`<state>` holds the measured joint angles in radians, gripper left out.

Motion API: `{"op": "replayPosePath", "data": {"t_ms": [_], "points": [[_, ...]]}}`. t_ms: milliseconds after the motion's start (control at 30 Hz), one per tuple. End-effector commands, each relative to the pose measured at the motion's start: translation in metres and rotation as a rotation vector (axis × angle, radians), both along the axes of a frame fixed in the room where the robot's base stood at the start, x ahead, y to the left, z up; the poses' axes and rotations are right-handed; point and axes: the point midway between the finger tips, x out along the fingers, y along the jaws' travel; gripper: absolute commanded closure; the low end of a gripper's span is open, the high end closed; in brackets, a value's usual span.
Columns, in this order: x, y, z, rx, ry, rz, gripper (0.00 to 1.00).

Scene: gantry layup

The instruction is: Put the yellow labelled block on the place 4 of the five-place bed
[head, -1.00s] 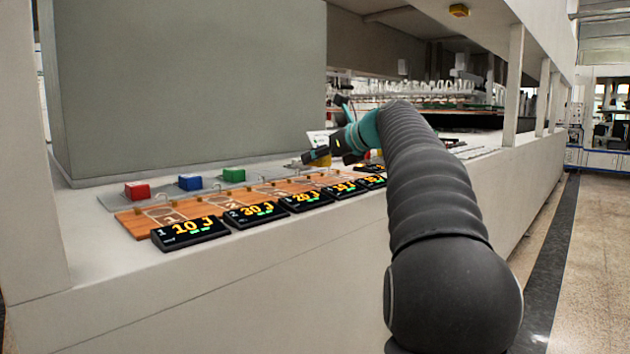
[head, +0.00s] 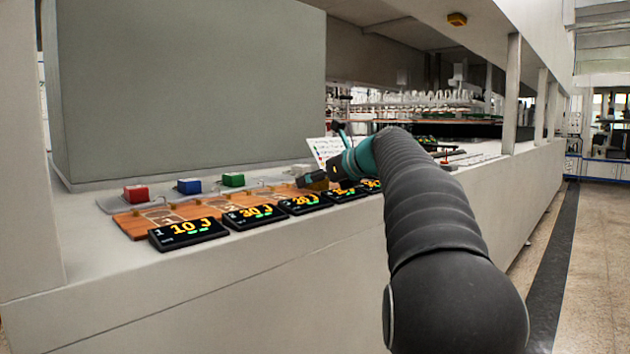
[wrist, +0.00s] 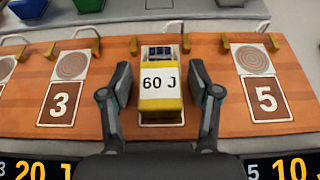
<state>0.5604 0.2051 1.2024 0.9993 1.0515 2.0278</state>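The yellow block (wrist: 161,98) carries a white label reading "60 J". It sits on the bed between the tiles marked 3 and 5, over the fourth tile (wrist: 162,119), whose number it hides. My gripper (wrist: 159,84) is open around it, one finger on each side, with a visible gap on both sides. In the head view the yellow block (head: 319,184) is partly hidden by my gripper (head: 310,180). The wooden five-place bed (wrist: 30,84) runs left to right, with numbered tiles and round targets.
Black displays (head: 188,234) line the bed's front edge. Red (head: 136,194), blue (head: 189,185) and green (head: 233,180) blocks stand behind it at the left. Brass hooks (wrist: 97,46) rise at the bed's rear edge. A white sign (head: 324,148) stands behind my gripper.

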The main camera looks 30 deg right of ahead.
Motion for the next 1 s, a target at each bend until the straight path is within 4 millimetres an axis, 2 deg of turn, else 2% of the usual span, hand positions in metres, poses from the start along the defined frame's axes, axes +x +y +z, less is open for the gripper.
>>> {"op": "replayPosePath", "data": {"t_ms": [367,467,800,1000], "points": [[-0.004,-0.002,0.005,0.0,-0.001,-0.002,0.36],[-0.015,-0.006,0.009,0.0,0.0,-0.002,0.36],[-0.073,-0.028,0.035,-0.001,0.0,-0.004,0.36],[-0.095,-0.036,0.045,0.001,-0.001,-0.001,0.36]]}}
